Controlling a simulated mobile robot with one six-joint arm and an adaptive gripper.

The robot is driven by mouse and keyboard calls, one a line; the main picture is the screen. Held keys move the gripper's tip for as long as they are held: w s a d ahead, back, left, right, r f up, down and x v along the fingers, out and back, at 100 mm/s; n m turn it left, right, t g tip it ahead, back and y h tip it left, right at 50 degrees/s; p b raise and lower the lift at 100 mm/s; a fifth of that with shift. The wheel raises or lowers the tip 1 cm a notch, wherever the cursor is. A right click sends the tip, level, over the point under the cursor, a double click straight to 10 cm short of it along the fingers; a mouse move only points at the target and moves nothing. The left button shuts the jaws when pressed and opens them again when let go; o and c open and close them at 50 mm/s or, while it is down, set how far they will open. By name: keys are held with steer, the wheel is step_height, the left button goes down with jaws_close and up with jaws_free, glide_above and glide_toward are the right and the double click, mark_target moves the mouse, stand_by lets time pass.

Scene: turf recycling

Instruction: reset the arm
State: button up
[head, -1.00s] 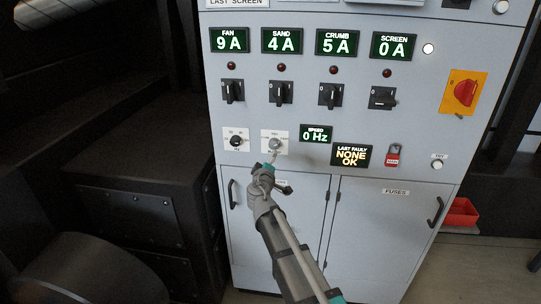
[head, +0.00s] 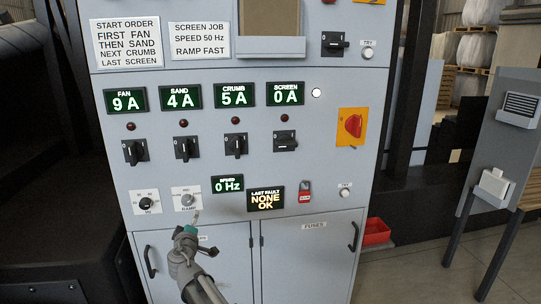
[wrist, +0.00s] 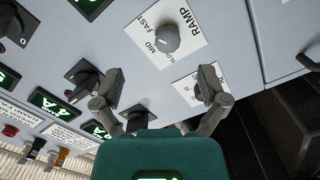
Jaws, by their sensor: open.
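My gripper (head: 196,215) is in front of the grey control cabinet (head: 330,190), just below the ramp knob (head: 187,199) in the head view. In the wrist view my gripper (wrist: 162,82) has its two fingers spread apart with nothing between them. The ramp knob (wrist: 167,38) is grey and round on a white plate marked MID, FAST and RAMP. It lies beyond the fingertips, apart from them. Its exact setting is too small to tell.
The speed knob (head: 146,202) is left of the ramp knob. Several black switches, a red-and-yellow isolator (head: 352,127) and a red padlock (head: 305,190) are on the panel. The speed display (head: 228,184) reads 0 Hz. A red bin (head: 376,232) and a grey stand (head: 507,130) are at right.

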steer(key=s+d+f+m+g+h, duration=0.1)
steer(key=d+f+m+g+h, duration=0.25)
steer(key=d, duration=0.75)
steer(key=d+f+m+g+h, duration=0.2)
steer(key=d+f+m, duration=0.15)
steer(key=d, duration=0.75)
steer(key=s+d+f+m+g+h, duration=0.1)
steer(key=d+f+m+g+h, duration=0.25)
steer(key=d, duration=0.75)
steer(key=s+d+f+m+g+y, duration=0.1)
steer(key=s+d+f+g+y, duration=0.2)
steer(key=s+d, duration=0.3)
steer(key=s+d+f+m+g+y, duration=0.2)
steer(key=s+d, duration=0.5)
steer(key=s, duration=0.4)
step_height(320, 180, down, 3)
steer(key=g+y, duration=0.1)
steer(key=g, duration=0.2)
steer(key=shift+s+d+r+g, duration=0.2)
steer(key=shift+s+d+g, duration=0.1)
